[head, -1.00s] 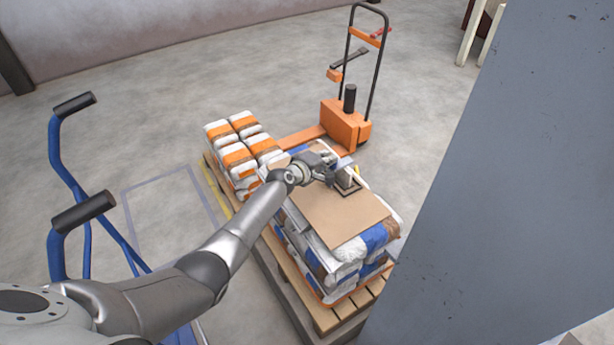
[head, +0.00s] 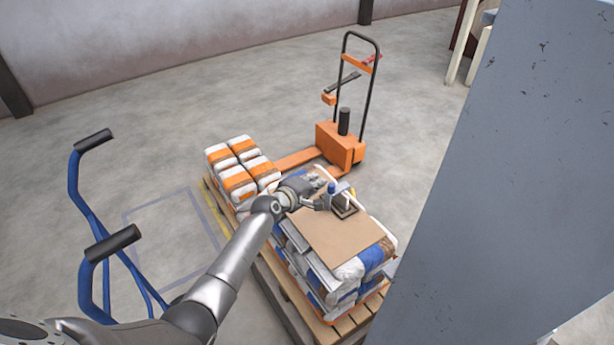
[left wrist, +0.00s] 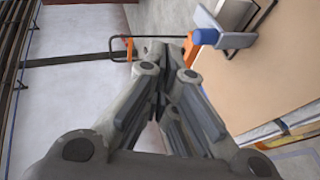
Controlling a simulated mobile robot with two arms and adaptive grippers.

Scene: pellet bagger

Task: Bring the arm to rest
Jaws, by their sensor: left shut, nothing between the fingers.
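My left arm reaches in from the lower left of the head view. My left gripper (head: 319,204) is shut and empty, low over or beside the cardboard sheet (head: 345,240) on the bag stack. In the left wrist view its fingers (left wrist: 168,55) are together. A small grey tool with a blue knob (head: 343,199) stands on the sheet just right of the fingertips. In the left wrist view the blue knob (left wrist: 205,37) is right of the fingers, with a visible gap. My right gripper is not in view.
The sheet lies on blue-and-white bags (head: 370,262) on a wooden pallet (head: 355,318). Orange-and-white bags (head: 238,182) sit behind left. An orange pallet truck (head: 340,147) stands beyond. A large grey panel (head: 500,190) blocks the right.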

